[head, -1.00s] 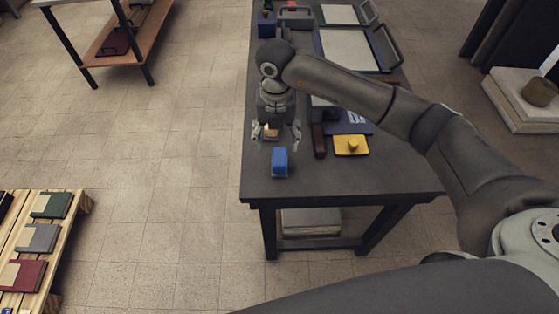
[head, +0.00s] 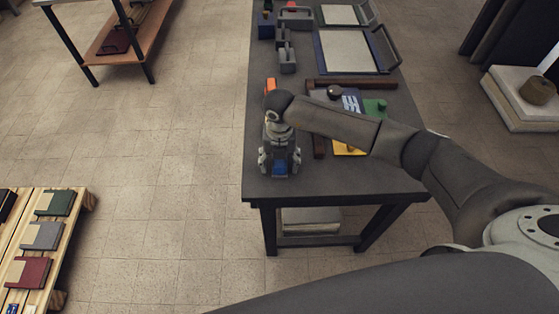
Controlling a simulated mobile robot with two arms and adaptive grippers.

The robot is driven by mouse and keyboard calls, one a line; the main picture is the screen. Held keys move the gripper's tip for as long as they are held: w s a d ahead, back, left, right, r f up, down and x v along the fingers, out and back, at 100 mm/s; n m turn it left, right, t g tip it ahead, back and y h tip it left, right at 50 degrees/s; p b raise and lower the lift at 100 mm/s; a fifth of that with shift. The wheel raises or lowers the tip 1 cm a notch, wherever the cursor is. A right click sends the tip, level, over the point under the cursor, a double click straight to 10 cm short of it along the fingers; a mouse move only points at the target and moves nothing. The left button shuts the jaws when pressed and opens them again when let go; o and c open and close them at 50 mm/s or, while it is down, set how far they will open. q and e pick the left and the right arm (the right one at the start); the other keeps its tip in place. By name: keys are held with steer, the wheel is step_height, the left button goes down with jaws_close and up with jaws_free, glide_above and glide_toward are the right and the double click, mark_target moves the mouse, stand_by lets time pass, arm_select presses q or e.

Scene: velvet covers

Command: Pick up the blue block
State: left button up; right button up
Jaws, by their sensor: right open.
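The blue block (head: 280,168) stands on the dark table near its front edge. Its lower part shows between the fingers of my right gripper (head: 279,166), and the gripper body hides its top. The right gripper points down, with one finger on each side of the block, and is open. I cannot tell whether either finger touches the block. My left gripper is not in view.
The dark table (head: 265,188) carries a brown bar (head: 319,146), a partly hidden yellow piece (head: 345,149), a green piece (head: 374,107) and an orange block (head: 270,85). A wooden pallet (head: 72,222) with covers stands at lower left.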

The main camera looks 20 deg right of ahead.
steer(key=shift+c, duration=0.2)
steer(key=c, duration=1.2)
steer(key=shift+o, duration=0.2)
steer(key=shift+r, duration=0.1)
steer(key=shift+r, duration=0.45)
step_height(320, 180, up, 2)
steer(key=shift+d+r+b, duration=0.1)
steer(key=shift+r+b, duration=0.05)
steer(key=shift+b, duration=0.15)
steer(key=s+d+r+b, duration=0.3)
steer(key=s+d+r, duration=0.3)
steer(key=s+r, duration=0.3)
steer(key=shift+s+d+r+b, duration=0.35)
steer(key=shift+s, duration=1.3)
